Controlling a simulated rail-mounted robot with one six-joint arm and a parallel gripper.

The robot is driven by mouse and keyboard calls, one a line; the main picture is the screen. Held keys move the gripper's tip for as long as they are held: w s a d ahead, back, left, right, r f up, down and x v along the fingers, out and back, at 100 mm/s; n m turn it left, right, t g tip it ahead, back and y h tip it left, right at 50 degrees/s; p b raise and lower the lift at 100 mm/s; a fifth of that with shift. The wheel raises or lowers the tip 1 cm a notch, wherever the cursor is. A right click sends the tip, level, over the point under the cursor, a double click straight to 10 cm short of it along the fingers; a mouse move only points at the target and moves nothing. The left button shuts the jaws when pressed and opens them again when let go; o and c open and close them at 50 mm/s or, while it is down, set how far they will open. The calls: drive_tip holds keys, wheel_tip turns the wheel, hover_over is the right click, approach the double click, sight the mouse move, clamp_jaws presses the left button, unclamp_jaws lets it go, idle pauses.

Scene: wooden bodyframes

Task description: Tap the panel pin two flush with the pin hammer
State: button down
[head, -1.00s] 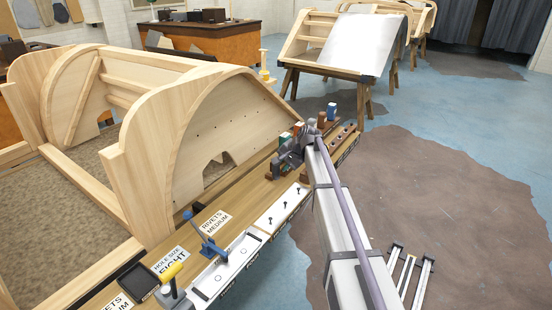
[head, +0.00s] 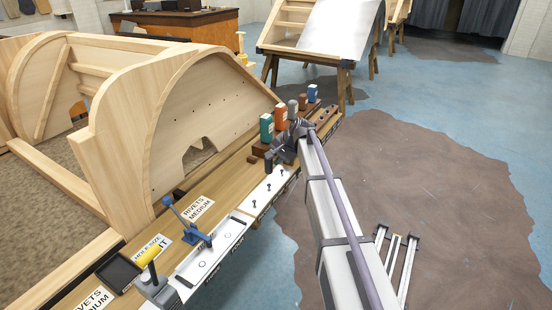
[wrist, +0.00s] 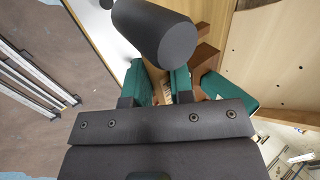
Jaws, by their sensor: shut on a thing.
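My gripper (wrist: 160,85), with teal finger pads, is shut on a wood-coloured handle, partly hidden between the pads. A thick dark grey cylinder (wrist: 155,32), apparently the pin hammer's head, stands in front of the fingers in the wrist view. In the head view my gripper (head: 283,148) is over the bench edge beside the coloured blocks, and the hammer is hard to make out. Three dark pins (head: 268,187) stand upright in a row on a white strip (head: 262,196), nearer the camera than the gripper. I cannot tell which is pin two.
The wooden bodyframe (head: 120,130) rises left of the bench.

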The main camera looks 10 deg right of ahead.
wheel_tip(320, 180, down, 7)
drive_tip(key=b, duration=0.7)
drive_tip(key=shift+f, duration=0.15)
drive_tip(key=shift+r+p, duration=0.7)
drive_tip(key=shift+p, duration=0.1)
wheel_tip(320, 180, up, 5)
drive_tip(key=p, duration=0.5)
drive_tip(key=shift+r+p, duration=5.5)
drive_tip(key=shift+r, duration=0.05)
wheel_tip(320, 180, down, 11)
drive_tip(key=b, duration=1)
drive_tip(key=shift+r+b, duration=0.15)
drive_tip(key=shift+b, duration=0.2)
